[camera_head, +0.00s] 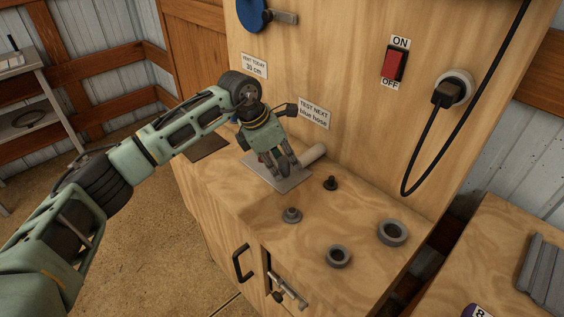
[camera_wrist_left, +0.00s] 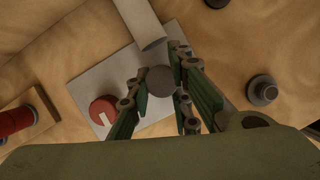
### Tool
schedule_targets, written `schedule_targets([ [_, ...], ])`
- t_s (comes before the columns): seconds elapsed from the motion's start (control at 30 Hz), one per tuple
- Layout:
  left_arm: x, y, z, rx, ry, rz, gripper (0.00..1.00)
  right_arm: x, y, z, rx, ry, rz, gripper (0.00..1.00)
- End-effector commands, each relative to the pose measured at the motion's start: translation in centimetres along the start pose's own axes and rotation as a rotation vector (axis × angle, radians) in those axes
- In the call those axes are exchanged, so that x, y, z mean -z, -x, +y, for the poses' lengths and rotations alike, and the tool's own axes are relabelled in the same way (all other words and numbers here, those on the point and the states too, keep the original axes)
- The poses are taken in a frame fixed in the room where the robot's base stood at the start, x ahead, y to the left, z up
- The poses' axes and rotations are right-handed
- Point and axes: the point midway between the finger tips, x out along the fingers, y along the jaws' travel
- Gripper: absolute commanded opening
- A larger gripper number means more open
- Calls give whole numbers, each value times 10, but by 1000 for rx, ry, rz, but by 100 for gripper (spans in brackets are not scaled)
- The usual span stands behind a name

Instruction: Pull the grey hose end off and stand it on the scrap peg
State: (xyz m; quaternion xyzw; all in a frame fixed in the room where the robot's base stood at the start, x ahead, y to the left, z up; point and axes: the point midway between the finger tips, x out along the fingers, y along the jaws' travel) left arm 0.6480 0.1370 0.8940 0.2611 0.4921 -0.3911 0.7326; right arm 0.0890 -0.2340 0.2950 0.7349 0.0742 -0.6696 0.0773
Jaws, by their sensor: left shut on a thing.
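My left gripper (camera_head: 285,174) is down at the grey plate (camera_head: 293,183) on the wooden bench. In the left wrist view its fingers (camera_wrist_left: 161,90) are closed around a dark grey round piece, seemingly the grey hose end (camera_wrist_left: 160,80). That piece is at the near end of a pale grey tube (camera_wrist_left: 141,22), also visible in the head view (camera_head: 314,152). Whether the two still touch is unclear. A short dark peg (camera_head: 330,183) and a grey flanged peg (camera_head: 291,215) stand on the bench; which is the scrap peg is unclear. My right gripper is not in view.
A red knob (camera_wrist_left: 103,110) sits on the plate beside the fingers. Two grey rings (camera_head: 339,256) (camera_head: 392,232) lie further right on the bench. The upright wooden panel with a red switch (camera_head: 394,65) and black cable (camera_head: 433,146) rises behind. Bare bench separates the pegs and rings.

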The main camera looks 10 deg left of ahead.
Motion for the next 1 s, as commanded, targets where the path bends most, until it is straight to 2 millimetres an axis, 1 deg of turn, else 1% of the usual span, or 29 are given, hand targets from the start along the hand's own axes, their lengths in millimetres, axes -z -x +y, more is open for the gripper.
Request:
schedule_targets([
  [0.03, -4, 6, 4, -10, 1, -10, 0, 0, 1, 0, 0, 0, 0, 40],
  [0.3, -7, 12, 4, -13, 1, -14, 0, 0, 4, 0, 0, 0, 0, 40],
  [0.77, -8, 15, 4, -13, 1, -13, 0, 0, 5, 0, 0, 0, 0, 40],
  [0.8, -8, 15, 4, -13, 1, -13, 15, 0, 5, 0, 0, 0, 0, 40],
  [0.97, -8, 14, 4, -12, 1, -12, 1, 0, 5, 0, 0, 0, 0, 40],
  [1.0, -8, 14, 4, -12, 1, -12, 0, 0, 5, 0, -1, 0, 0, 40],
])
